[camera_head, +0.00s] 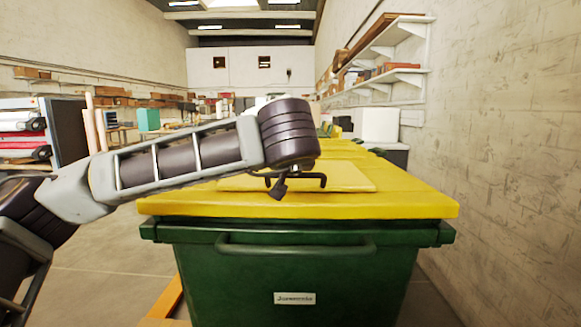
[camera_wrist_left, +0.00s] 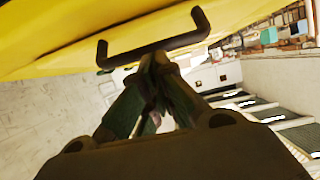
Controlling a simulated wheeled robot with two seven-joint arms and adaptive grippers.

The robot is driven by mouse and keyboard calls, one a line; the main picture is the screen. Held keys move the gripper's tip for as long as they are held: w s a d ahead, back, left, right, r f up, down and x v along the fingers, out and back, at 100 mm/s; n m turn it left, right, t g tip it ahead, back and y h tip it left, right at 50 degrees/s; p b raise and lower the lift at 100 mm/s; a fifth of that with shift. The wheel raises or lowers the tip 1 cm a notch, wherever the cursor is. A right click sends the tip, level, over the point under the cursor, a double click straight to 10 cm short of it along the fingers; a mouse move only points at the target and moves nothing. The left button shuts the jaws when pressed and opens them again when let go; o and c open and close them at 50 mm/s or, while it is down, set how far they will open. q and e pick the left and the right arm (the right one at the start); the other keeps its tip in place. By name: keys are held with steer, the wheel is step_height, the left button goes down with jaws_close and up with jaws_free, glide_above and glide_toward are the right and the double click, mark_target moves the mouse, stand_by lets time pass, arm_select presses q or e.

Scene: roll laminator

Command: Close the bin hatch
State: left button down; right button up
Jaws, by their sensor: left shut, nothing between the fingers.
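A green bin (camera_head: 300,270) with a yellow lid (camera_head: 410,205) stands in front of me. On the lid is a raised yellow hatch panel (camera_head: 350,178), which looks flat on the lid; a small gap cannot be ruled out. A dark bar handle (camera_head: 318,176) sits on the hatch. My left gripper (camera_head: 279,190) is at the handle, partly hidden below my wrist. In the left wrist view its fingertips (camera_wrist_left: 158,58) are together, close to the dark handle (camera_wrist_left: 155,48) on the yellow surface (camera_wrist_left: 70,30). Whether they touch it is unclear. My right gripper is not in view.
More yellow-lidded bins (camera_head: 350,148) stand behind this one. A wall with shelves (camera_head: 385,75) runs along the right. A cart with red and white items (camera_head: 25,135) is at the far left. The floor (camera_head: 110,270) left of the bin looks clear, apart from an orange strip (camera_head: 168,298).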

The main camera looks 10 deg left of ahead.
arm_select(q)
steer(key=s+d+f, duration=0.1)
steer(key=s+f, duration=0.2)
steer(key=s, duration=0.5)
steer(key=shift+s+d+f, duration=0.35)
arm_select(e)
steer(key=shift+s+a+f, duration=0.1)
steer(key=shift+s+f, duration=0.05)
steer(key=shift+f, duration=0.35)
